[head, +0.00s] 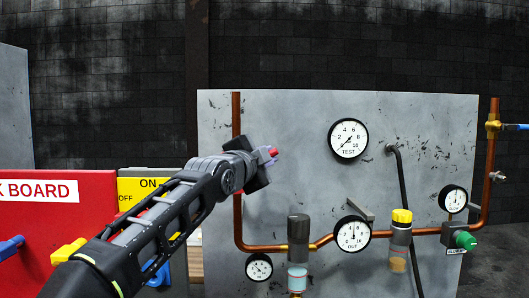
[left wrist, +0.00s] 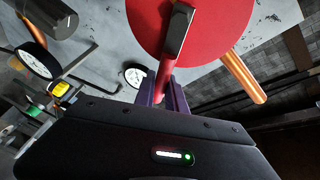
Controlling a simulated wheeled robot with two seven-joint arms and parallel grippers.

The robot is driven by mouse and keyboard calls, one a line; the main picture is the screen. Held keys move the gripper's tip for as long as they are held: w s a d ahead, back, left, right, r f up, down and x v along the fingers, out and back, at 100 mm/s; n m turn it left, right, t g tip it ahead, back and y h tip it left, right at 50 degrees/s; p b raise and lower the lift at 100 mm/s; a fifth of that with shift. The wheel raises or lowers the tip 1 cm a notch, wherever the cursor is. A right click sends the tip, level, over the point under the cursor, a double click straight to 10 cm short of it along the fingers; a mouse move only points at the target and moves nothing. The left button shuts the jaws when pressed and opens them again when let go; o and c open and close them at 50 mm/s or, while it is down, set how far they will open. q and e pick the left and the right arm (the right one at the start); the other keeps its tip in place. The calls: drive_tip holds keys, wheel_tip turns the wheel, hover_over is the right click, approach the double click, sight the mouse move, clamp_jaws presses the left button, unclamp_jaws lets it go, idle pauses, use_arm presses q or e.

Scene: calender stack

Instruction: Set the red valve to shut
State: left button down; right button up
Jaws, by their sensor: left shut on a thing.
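The red valve shows in the left wrist view as a large red disc (left wrist: 150,22) with a dark bar across its face and a red lever (left wrist: 163,83) running down from it. In the head view only a small red bit (head: 272,152) shows at my gripper's tip; the rest is hidden behind my left arm. My left gripper (head: 266,158) is at the copper pipe on the left part of the grey panel. In the left wrist view its purple fingers (left wrist: 163,95) are shut on the red lever, one on each side. My right gripper is in neither view.
A red board (head: 95,200) and a yellow ON/OFF sign (head: 140,190) stand at left.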

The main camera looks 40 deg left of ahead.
use_arm(q)
drive_tip(key=shift+w+d+f+m+g+p, duration=0.15)
drive_tip(key=shift+f+m+g+p, duration=0.25)
drive_tip(key=shift+f+m, duration=0.35)
drive_tip(key=shift+w+d+f+m+g+p, duration=0.1)
drive_tip(key=shift+f+m+g+p, duration=0.25)
drive_tip(key=shift+f+m, duration=0.4)
drive_tip(key=shift+w+d+f+m+g+p, duration=0.15)
drive_tip(key=shift+f+m+g+p, duration=0.25)
drive_tip(key=shift+m, duration=0.5)
drive_tip(key=shift+f, duration=0.2)
drive_tip(key=c, duration=1.4)
unclamp_jaws()
drive_tip(key=shift+s+r, duration=0.1)
drive_tip(key=shift+s, duration=0.05)
drive_tip(key=b+v, duration=0.2)
drive_tip(key=v, duration=0.5)
drive_tip(key=shift+s+d+r, duration=0.1)
drive_tip(key=shift+s+d, duration=0.1)
drive_tip(key=shift+s, duration=0.05)
